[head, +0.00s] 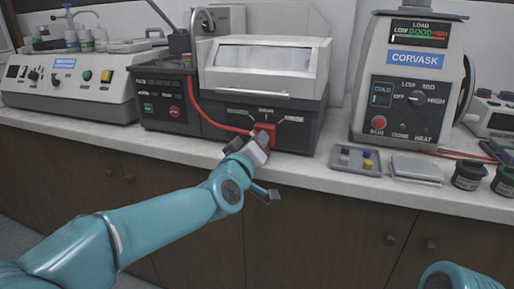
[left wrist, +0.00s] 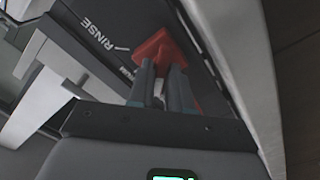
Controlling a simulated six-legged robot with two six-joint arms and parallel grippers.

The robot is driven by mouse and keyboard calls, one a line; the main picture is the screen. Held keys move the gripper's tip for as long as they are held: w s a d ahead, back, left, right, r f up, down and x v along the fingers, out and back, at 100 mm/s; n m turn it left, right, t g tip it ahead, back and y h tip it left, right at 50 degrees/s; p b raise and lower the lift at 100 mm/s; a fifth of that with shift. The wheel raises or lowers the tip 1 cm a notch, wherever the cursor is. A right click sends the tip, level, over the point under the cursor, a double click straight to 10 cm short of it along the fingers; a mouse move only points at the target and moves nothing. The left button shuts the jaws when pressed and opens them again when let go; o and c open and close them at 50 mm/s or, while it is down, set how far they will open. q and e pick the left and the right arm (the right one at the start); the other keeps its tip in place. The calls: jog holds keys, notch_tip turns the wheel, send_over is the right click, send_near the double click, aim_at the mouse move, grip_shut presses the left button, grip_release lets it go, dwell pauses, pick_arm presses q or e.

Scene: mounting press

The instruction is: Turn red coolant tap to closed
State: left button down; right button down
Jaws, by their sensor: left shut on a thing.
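The red coolant tap (head: 265,130) sits on the dark lower front of the machine with the clear-windowed hood, in the middle of the head view. A red hose runs to it from the left. My left gripper (head: 260,146) reaches up to the tap from below and is shut on it. In the left wrist view the red tap (left wrist: 160,50) lies between the fingers (left wrist: 160,82), beside the printed word RINSE. The fingers hide part of the tap. My right gripper is not in view; only a bit of my right arm shows at the lower right.
The hooded machine (head: 262,55) stands on a white counter (head: 310,172). To its right are the CORVASK unit (head: 408,75), a small grey tray (head: 354,160) and dark jars (head: 468,176). A control box (head: 70,83) stands at left. Cabinet doors lie below.

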pick_arm(q)
jog(key=shift+n, duration=0.3)
jog(key=c, duration=1.1)
grip_release()
jog(key=v, duration=1.6)
jog(key=shift+s, duration=0.15)
